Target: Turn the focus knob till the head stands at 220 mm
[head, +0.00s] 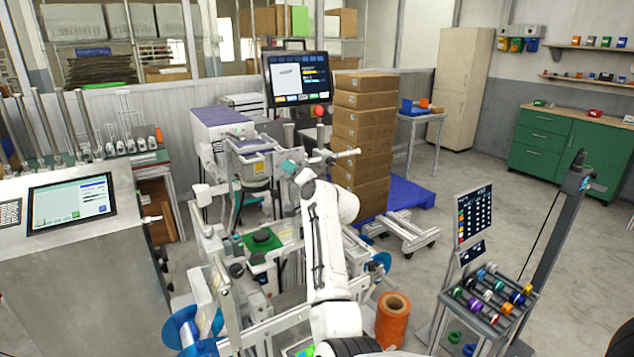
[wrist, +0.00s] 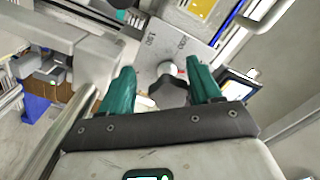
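In the wrist view, my gripper (wrist: 160,75) has two teal fingers standing apart. A dark lobed knob (wrist: 172,92), which looks like the focus knob, shows between them, its lower part hidden by the gripper body. I see no clear contact between finger and knob. The exact reading cannot be told. In the head view, my gripper (head: 297,165) is at the machine's head (head: 252,165); the knob cannot be made out there.
A monitor (head: 297,78) stands behind the machine, and stacked cartons (head: 362,135) stand to its right. The machine's frame and blue reels (head: 182,328) surround my arm. An orange roll (head: 393,320) and a rack of coloured rolls (head: 490,295) stand at the right.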

